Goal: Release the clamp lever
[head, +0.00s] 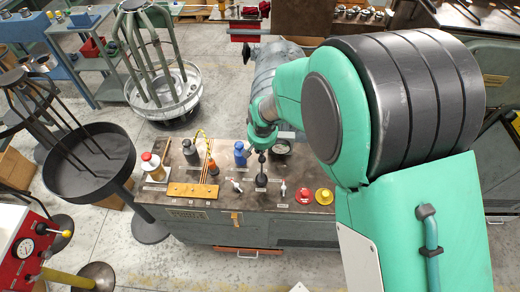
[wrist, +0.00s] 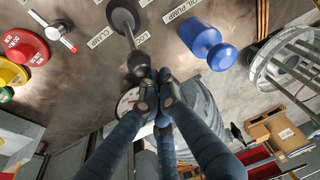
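A black lever with a round knob (wrist: 138,64) stands on the bench panel. In the wrist view, a label that seems to read CLAMP (wrist: 100,37) lies between it and a small metal lever (wrist: 55,32); I cannot tell for certain which lever it names. My gripper (wrist: 160,86) has its fingertips drawn together beside the knob, with nothing clearly between them. Whether they touch the knob cannot be told. In the head view, my gripper (head: 262,140) is just above the black lever (head: 261,172), and the small metal lever (head: 283,187) stands to the right.
A blue oil pump handle (wrist: 208,45) stands near the black lever. Red (head: 304,196) and yellow (head: 325,196) buttons are at the panel's right. A round gauge (head: 281,148) lies behind. A red-capped bottle (head: 152,165) stands at the bench's left end.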

